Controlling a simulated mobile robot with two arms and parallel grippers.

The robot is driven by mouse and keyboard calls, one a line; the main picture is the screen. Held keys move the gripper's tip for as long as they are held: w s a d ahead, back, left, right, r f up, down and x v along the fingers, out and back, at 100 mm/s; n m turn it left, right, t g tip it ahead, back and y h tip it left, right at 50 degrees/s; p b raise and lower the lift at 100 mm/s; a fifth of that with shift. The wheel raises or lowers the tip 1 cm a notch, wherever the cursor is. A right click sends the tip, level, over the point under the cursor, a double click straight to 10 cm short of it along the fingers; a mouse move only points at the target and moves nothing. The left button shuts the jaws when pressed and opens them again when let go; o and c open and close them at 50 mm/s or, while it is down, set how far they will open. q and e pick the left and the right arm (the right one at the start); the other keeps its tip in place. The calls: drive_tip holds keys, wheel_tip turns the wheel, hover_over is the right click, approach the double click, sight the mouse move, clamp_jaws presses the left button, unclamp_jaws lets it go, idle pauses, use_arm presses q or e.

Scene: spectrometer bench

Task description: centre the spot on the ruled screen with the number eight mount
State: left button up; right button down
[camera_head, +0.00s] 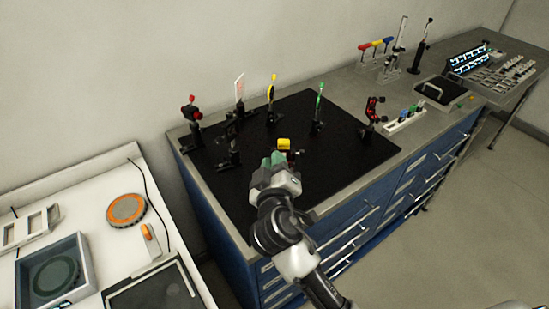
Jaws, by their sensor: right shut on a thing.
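My right gripper (279,157) reaches over the front of the black breadboard (345,150). It is shut on a small yellow piece (284,144), which shows at its fingertips; the gripper hides what is below. A small white card with red marking (239,87), perhaps the ruled screen, stands upright at the back of the board. Mounts with a red top (192,113), a yellow top (272,92) and a green top (319,101) stand on the board. A red-and-black mount (372,110) stands at its right edge. I cannot read any mount number or see a light spot. My left gripper is not in view.
A low white rack (404,121) sits right of the board. A white bench (85,225) with an orange disc (126,210) is at left. The board's front right is clear.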

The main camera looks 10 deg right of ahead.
drive_tip(key=shift+r+n+p, duration=0.1)
drive_tip(key=shift+n+p, duration=0.35)
drive_tip(key=shift+n, duration=0.65)
drive_tip(key=c, duration=1.1)
unclamp_jaws()
drive_tip(key=shift+o, duration=0.2)
drive_tip(key=b+v, duration=0.3)
drive_tip(key=v, duration=0.7)
drive_tip(key=shift+s, duration=0.4)
